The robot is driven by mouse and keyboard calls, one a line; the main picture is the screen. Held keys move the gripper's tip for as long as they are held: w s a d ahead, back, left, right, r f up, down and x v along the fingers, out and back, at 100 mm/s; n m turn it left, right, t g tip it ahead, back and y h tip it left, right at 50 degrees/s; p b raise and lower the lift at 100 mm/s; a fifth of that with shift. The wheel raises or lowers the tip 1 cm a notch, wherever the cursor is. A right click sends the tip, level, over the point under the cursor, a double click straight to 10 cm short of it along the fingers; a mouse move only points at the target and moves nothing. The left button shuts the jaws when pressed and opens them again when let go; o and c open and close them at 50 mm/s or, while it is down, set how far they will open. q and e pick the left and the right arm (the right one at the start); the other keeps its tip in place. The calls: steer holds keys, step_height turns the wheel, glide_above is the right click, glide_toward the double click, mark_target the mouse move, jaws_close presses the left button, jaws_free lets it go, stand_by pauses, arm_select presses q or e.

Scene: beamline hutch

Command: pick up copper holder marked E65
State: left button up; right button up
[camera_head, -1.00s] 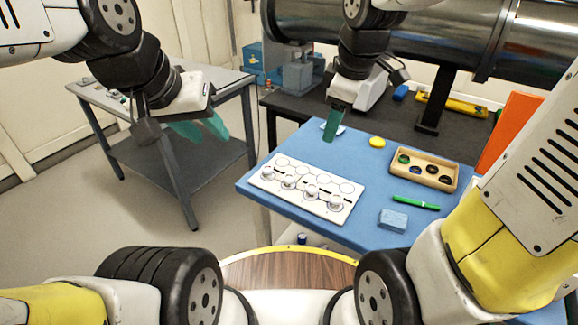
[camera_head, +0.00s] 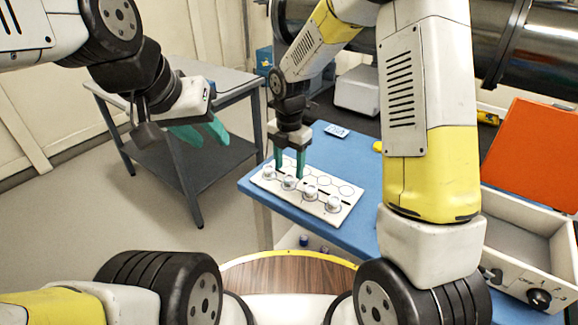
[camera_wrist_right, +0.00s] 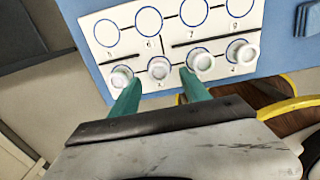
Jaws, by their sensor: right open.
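A white board (camera_head: 325,177) with numbered circles lies on the blue table top. Several small round holders with pale tops stand in a row along its near edge; no E65 mark or copper colour can be made out. My right gripper (camera_head: 289,173) is open above this row, its green fingers pointing down. In the right wrist view its fingers (camera_wrist_right: 160,82) are on either side of the second holder from the left (camera_wrist_right: 159,68); contact cannot be told. That holder also shows in the head view (camera_head: 289,183). My left gripper (camera_head: 203,134) appears open and empty, away at the left.
The blue table top (camera_head: 345,150) is partly hidden by my right arm. A small pale card (camera_head: 337,131) lies behind the board. A grey two-tier table (camera_head: 228,80) stands at the left. A white case (camera_head: 525,235) with an orange lid (camera_head: 535,150) is at the right.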

mark_target(289, 179)
step_height(289, 179, down, 3)
steer(key=shift+f, duration=0.2)
steer(key=shift+c, duration=0.2)
steer(key=shift+w, duration=0.1)
jaws_close()
steer(key=shift+r, duration=0.2)
